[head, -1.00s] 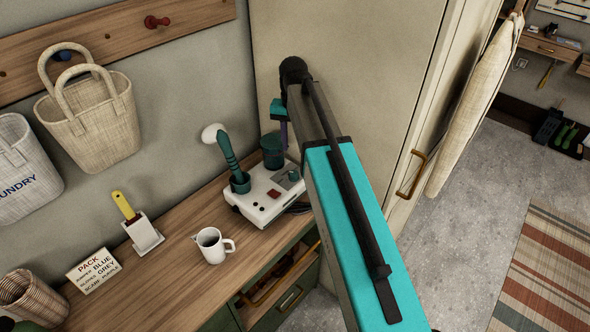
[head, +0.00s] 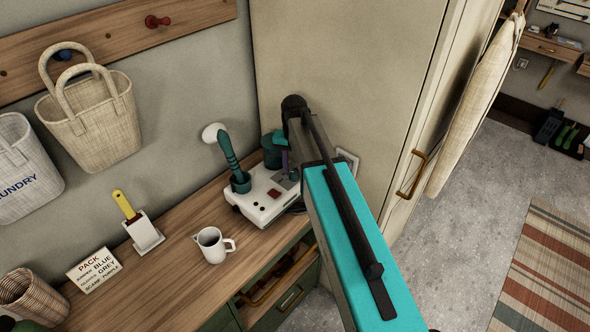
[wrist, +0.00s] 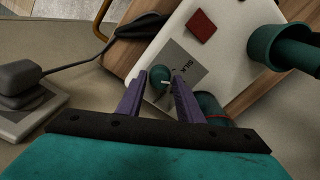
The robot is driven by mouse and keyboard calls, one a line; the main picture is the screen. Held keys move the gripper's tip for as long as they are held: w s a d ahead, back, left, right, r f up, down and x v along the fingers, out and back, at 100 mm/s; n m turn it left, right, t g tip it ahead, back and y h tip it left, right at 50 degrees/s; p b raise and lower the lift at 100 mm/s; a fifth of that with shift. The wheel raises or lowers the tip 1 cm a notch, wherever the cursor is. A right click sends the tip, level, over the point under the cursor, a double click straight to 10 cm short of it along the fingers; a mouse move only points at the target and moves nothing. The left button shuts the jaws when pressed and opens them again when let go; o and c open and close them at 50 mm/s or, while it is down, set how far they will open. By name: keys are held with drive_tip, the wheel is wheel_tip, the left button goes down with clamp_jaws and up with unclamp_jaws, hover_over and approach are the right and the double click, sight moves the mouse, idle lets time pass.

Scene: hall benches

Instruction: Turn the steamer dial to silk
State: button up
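The white steamer base (head: 258,207) stands on the wooden bench against the wall. In the wrist view its body (wrist: 228,42) carries a grey panel with a round teal dial (wrist: 159,74). A small pale mark shows at the dial's lower right side. Dark lettering reading SILK (wrist: 181,65) is printed to the right of the dial; other lettering is hidden or too small to read. My gripper (wrist: 158,80) is open, its purple fingers on either side of the dial. I cannot tell whether they touch it. In the head view my arm mostly hides the dial.
The teal steamer handle (head: 228,153) stands upright in its holder. A white jug (head: 212,246) is on the bench in front. A red button (wrist: 202,26) is on the steamer. A plug with a cord (wrist: 22,80) sits in the wall socket. A tall cabinet (head: 345,60) stands close behind.

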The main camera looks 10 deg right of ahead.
drive_tip(key=shift+f, duration=0.25)
drive_tip(key=shift+c, duration=0.2)
drive_tip(key=c, duration=0.7)
drive_tip(key=shift+n, duration=0.4)
drive_tip(key=n+b, duration=0.2)
drive_tip(key=shift+n, duration=0.4)
drive_tip(key=shift+n+b, duration=0.35)
drive_tip(key=shift+n, duration=0.95)
